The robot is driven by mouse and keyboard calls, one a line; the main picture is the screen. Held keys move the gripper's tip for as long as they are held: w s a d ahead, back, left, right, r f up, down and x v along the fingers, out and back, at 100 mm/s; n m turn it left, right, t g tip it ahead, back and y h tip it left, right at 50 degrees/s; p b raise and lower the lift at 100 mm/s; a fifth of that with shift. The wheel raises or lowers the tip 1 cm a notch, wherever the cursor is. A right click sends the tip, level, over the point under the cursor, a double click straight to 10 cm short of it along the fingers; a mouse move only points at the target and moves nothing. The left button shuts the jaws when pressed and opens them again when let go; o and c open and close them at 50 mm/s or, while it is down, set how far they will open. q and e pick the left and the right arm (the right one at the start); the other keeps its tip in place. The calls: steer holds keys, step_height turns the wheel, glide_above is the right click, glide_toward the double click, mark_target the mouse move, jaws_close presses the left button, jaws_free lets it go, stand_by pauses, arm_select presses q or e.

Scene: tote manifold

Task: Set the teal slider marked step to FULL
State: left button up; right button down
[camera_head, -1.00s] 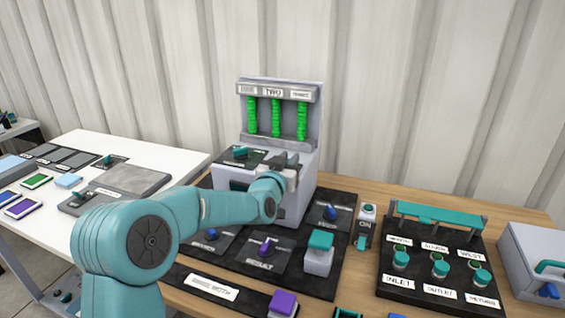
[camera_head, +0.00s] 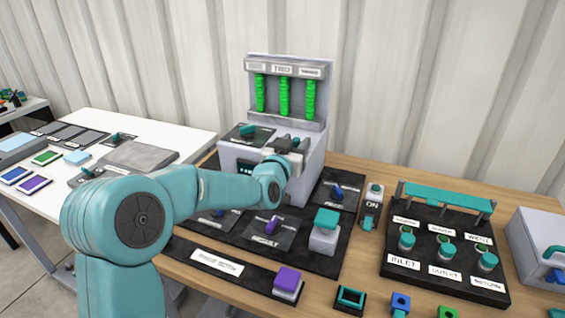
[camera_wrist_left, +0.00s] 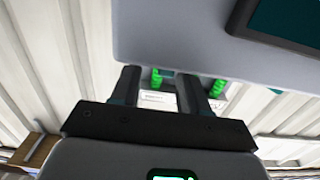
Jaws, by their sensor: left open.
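A teal slider knob (camera_head: 248,130) sits on a small black plate on top of the grey machine (camera_head: 235,158), left of my gripper. It is the likely step slider, but its marking is too small to read. My left gripper (camera_head: 292,145) is over the right part of the machine's top, apart from the knob. In the left wrist view the gripper (camera_wrist_left: 160,85) has its two dark fingers spread with nothing held between them. A grey block (camera_wrist_left: 190,40) with a dark teal panel fills the top of that view. My right gripper is not in view.
Three green columns (camera_head: 284,97) stand in a frame at the machine's back. A teal-capped block (camera_head: 325,230), an ON switch (camera_head: 371,205) and a black panel (camera_head: 445,285) with teal knobs are to the right. A white table (camera_head: 130,125) is at left.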

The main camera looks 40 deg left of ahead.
arm_select(q)
steer(key=b+v, duration=0.1)
steer(key=v, duration=1.3)
steer(key=shift+b, duration=0.35)
